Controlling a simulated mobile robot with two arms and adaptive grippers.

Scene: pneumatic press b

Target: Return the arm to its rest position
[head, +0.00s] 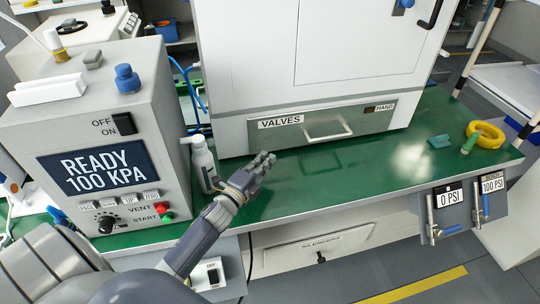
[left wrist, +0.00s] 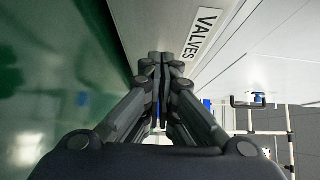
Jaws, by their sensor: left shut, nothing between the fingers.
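My left gripper (head: 264,163) is shut and empty. It hovers over the green bench top (head: 330,185), just in front of the drawer labelled VALVES (head: 321,124). In the left wrist view its fingers (left wrist: 160,58) are together, with the VALVES label (left wrist: 201,33) close beside them. The drawer looks closed and has a bar handle (head: 327,132). My left arm reaches in from the lower left of the head view. My right gripper is not in view.
A control box (head: 100,130) reading READY 100 KPA stands at left, with a white bottle (head: 203,163) beside my gripper. A yellow tape roll (head: 485,135) lies at right. The bench's middle right is mostly clear.

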